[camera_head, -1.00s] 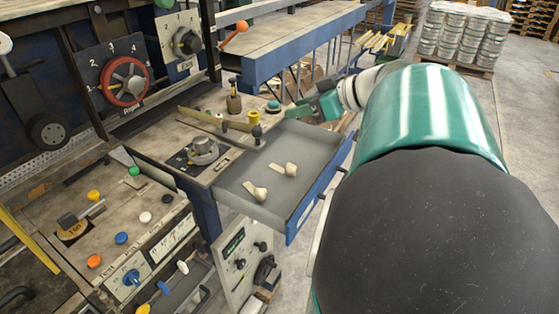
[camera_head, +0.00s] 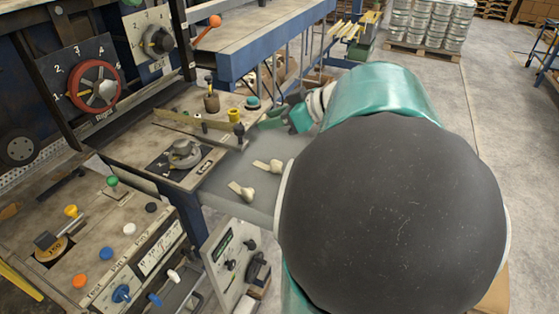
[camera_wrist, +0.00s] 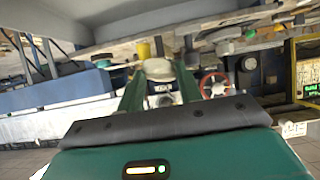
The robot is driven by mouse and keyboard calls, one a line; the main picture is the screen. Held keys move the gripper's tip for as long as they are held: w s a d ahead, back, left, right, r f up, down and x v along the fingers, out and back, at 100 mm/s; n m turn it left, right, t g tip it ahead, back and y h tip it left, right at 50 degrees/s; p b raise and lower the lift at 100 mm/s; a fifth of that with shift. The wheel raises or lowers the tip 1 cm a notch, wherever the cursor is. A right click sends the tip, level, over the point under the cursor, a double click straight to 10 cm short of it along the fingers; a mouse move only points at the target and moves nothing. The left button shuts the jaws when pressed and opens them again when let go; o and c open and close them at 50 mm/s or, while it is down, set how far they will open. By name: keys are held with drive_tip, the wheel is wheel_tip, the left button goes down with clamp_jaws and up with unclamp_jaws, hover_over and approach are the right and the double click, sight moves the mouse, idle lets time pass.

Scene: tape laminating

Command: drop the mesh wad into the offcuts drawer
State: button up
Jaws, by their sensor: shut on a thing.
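The offcuts drawer (camera_head: 216,181) is pulled out below the worktop in the head view. Two pale pieces with flat tails, a near one (camera_head: 243,192) and a far one (camera_head: 270,165), lie on its grey floor. My arm hides the drawer's front and right side. My gripper (camera_head: 278,118) is beyond the drawer's far end, close to the worktop edge, seen from behind. In the wrist view my gripper (camera_wrist: 159,88) has its green fingers on either side of a pale rounded thing, which looks like the mesh wad (camera_wrist: 157,68). The head view does not show the wad clearly.
The worktop with a round dial (camera_head: 181,154) and a yellow-topped peg (camera_head: 235,116) borders the drawer on the left. A blue bench (camera_head: 265,55) stands behind. A grey control box (camera_head: 232,262) is below the drawer. Open floor lies to the right.

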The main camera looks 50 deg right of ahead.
drive_tip(key=shift+f, duration=0.6)
drive_tip(key=o, duration=1)
drive_tip(key=shift+w, duration=0.1)
drive_tip(key=v, duration=1.3)
drive_tip(key=shift+s+r, duration=0.1)
drive_tip(key=shift+s, duration=0.35)
